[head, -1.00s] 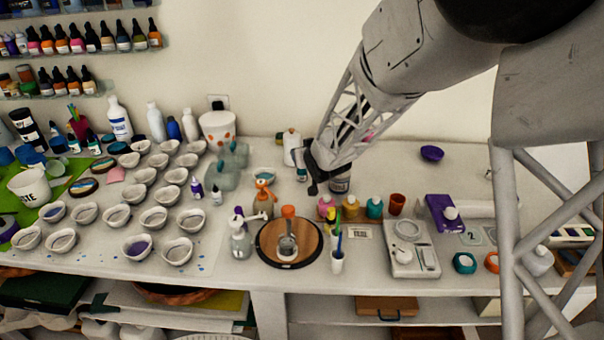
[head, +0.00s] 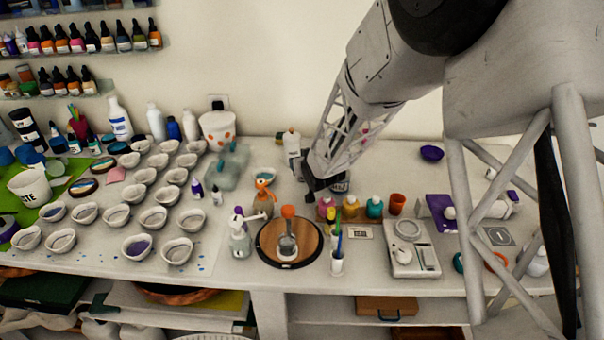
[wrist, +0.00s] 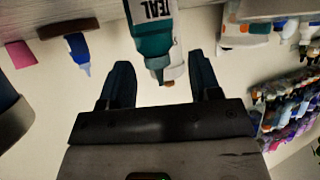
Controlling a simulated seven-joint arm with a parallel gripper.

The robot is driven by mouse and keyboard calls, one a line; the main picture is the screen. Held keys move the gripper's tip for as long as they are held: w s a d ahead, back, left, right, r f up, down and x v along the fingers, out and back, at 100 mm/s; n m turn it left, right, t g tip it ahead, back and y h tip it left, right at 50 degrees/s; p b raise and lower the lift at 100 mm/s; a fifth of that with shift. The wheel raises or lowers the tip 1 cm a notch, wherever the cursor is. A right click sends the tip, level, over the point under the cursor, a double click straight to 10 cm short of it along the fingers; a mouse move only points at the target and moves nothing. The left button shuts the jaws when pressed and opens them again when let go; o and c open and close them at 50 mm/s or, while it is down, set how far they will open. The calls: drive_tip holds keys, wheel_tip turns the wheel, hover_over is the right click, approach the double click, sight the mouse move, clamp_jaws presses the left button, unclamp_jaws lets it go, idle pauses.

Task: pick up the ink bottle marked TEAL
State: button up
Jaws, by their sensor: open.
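The ink bottle marked TEAL (wrist: 152,38) shows in the wrist view, with a white label and a teal body. Its nozzle end points down the picture, between the two dark fingers of my gripper (wrist: 162,76). The fingers are apart, one on each side of the nozzle end, and I see no contact with the bottle. In the head view my gripper (head: 313,190) is low over the back middle of the table. I cannot surely pick out the TEAL bottle there, as the gripper and arm cover that spot.
Pink (head: 326,206), yellow (head: 350,207) and teal (head: 374,207) round bottles stand right of my gripper. An orange-beaked figure (head: 264,190) and a wooden turntable (head: 270,258) are to the left and in front. Several small bowls fill the left side.

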drive_tip(key=shift+w+a+f, duration=0.1)
drive_tip(key=shift+w, duration=0.1)
idle(0.5)
drive_tip(key=c, duration=0.9)
